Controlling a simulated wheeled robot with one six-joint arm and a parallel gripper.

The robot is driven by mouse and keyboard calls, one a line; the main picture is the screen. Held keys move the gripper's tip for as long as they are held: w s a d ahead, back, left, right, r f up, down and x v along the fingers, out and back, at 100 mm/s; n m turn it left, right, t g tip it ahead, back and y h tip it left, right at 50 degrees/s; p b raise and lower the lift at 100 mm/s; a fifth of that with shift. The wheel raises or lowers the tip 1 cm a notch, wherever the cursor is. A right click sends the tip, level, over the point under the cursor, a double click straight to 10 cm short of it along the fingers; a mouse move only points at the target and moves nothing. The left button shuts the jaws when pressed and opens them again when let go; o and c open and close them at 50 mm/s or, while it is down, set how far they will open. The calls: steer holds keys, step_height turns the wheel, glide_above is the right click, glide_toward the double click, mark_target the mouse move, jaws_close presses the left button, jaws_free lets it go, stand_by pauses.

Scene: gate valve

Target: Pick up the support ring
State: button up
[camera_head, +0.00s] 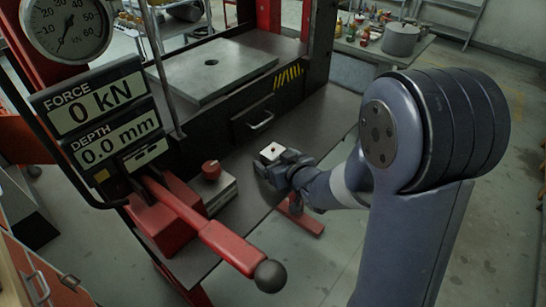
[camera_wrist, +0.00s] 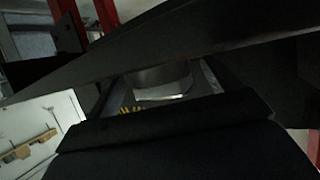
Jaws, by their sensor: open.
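My gripper (camera_head: 272,172) is open, above the dark bench top in front of the press in the head view. A small pale block with a dark reddish spot (camera_head: 272,151) shows at its upper side; I cannot tell whether it is part of the wrist. In the wrist view, dark close parts cover much of the picture. Between them a grey metal round piece (camera_wrist: 162,80) shows in part, with yellow-black stripes below it. I cannot tell whether it is the support ring. No support ring is clearly recognisable in the head view.
The press bed plate (camera_head: 215,66) with a hole stands behind my gripper. A red lever (camera_head: 215,240) with a black knob and a box with a red knob (camera_head: 211,170) stand to the left. A grey cylinder (camera_head: 400,39) sits on the cluttered back table.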

steer(key=shift+c, duration=0.4)
steer(key=shift+r, duration=0.1)
steer(key=c, duration=1.3)
